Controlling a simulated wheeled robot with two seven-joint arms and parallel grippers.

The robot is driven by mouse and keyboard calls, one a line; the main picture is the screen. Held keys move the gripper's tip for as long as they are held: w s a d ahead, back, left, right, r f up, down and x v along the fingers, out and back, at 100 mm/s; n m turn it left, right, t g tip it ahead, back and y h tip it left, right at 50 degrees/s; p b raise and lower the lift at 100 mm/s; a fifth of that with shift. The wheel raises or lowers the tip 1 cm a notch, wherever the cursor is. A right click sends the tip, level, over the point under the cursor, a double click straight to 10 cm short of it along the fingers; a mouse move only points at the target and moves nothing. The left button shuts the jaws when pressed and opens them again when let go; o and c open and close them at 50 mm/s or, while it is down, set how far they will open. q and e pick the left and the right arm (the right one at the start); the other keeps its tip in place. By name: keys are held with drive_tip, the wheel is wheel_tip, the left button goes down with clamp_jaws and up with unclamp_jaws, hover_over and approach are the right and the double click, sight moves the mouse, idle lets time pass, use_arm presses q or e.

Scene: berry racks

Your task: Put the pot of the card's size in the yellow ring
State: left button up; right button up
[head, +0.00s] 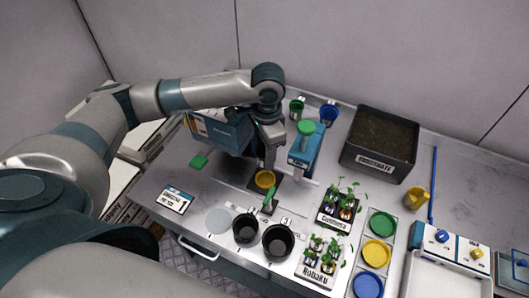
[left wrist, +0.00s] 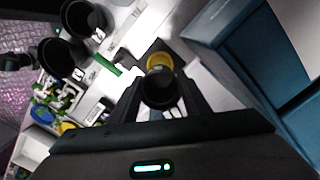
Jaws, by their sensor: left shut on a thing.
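My left gripper (head: 267,172) points down over the dark pad at the middle of the bench. In the left wrist view its fingers (left wrist: 160,108) are shut on a small dark pot (left wrist: 158,90). The yellow ring (head: 265,179) shows right at the fingertips; in the left wrist view the ring (left wrist: 159,61) shows just beyond the pot. I cannot tell whether the pot is in the ring or above it. Two larger black pots (head: 245,228) (head: 278,241) stand at the front, beside an empty pale disc (head: 217,221). The white card (head: 174,199) lies at left; its text is too small to read.
A blue dispenser (head: 304,148) with a green top stands close right of the gripper, and a teal box (head: 217,132) at its left. A black substrate bin (head: 380,145) is at the back right. Plant trays (head: 322,266) and coloured discs (head: 377,252) fill the front right.

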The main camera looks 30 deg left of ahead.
use_arm(q)
drive_tip(key=shift+f+b, duration=2.6)
drive_tip(key=shift+b, duration=0.2)
drive_tip(key=shift+f, duration=1.1)
drive_tip(key=shift+p, duration=0.7)
drive_tip(key=shift+f, duration=0.2)
drive_tip(key=shift+f, duration=0.45)
